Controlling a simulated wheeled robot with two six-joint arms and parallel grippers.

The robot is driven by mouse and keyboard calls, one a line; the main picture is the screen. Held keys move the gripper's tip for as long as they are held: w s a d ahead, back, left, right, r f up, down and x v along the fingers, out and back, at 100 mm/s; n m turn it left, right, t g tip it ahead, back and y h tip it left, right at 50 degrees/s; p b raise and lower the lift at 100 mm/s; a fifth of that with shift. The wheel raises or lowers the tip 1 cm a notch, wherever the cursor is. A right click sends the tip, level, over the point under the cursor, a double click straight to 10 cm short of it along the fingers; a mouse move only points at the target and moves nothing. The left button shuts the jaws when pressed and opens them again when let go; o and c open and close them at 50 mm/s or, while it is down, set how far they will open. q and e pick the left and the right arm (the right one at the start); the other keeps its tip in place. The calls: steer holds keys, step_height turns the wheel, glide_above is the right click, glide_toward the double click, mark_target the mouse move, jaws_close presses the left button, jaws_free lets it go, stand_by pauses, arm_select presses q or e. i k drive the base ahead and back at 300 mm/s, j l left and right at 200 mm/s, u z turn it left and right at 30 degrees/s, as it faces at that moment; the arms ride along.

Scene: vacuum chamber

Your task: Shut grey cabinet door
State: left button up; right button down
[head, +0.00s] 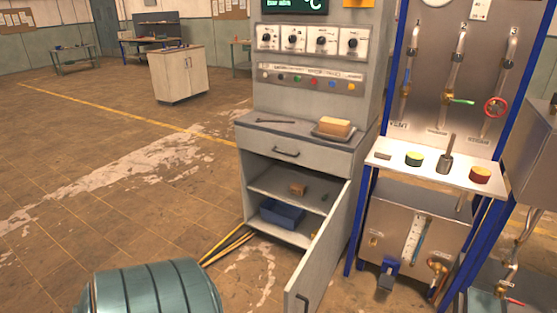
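The grey cabinet (245,190) stands in the middle of the head view, below a control panel with dials. Its door (325,243) is hinged on the right and stands wide open, swung out toward me. A dark handle (302,303) sits low near the door's free edge. Inside, a small brown block (298,189) lies on the upper shelf and a blue bin (282,214) stands on the bottom. The drawer (290,151) above looks shut. Neither of my grippers shows in the head view.
A steel rig with blue posts (357,225) and a small shelf (437,165) stands close on the right. A teal ribbed cylinder (150,290) fills the lower left. Thin yellow rods (228,247) lie by the cabinet. The floor at left is open.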

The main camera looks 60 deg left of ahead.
mark_target(305, 290)
steer(key=u, duration=1.4)
